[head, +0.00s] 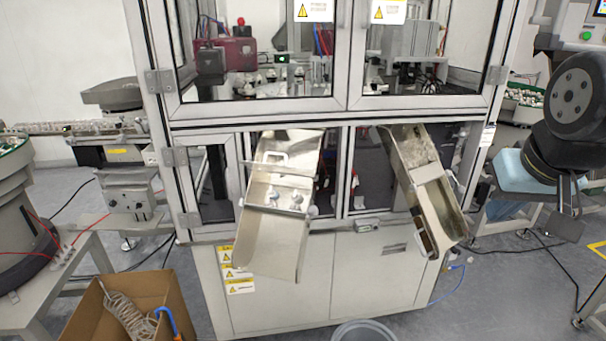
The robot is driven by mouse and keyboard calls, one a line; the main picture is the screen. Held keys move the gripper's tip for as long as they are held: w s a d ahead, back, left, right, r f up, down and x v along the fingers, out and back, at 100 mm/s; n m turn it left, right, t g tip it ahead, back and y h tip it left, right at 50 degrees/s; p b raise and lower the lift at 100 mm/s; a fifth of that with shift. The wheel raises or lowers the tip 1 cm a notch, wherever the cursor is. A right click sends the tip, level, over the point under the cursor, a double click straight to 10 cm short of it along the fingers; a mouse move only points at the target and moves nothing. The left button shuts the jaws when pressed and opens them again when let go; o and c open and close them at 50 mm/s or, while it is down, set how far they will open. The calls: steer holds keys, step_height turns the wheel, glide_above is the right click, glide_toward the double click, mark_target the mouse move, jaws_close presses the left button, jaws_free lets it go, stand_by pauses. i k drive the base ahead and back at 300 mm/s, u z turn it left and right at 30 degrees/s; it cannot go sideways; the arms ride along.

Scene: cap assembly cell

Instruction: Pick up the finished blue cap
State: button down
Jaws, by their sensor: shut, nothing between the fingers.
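No blue cap can be made out. The left metal chute (270,245) slopes out of the machine front, with small whitish and metallic parts at its middle that are too small to identify. The right metal chute (405,150) is tilted, and its lower trough shows no clear cap. My gripper (567,192) hangs below my dark arm at the right edge, well right of both chutes. It looks small and dark, its fingers are together, and nothing shows in it.
The glass-doored machine cabinet (290,112) fills the middle. A cardboard box (140,290) with a coiled hose stands front left, beside a feeder bowl (30,230). A grey bin (363,332) is at the bottom. A light blue object (512,172) lies near my arm. Floor at right is mostly clear.

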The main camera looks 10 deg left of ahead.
mark_target(274, 194)
steer(key=z, duration=0.4)
steer(key=k, duration=1.35)
steer(key=u, duration=1)
steer(key=i, duration=1)
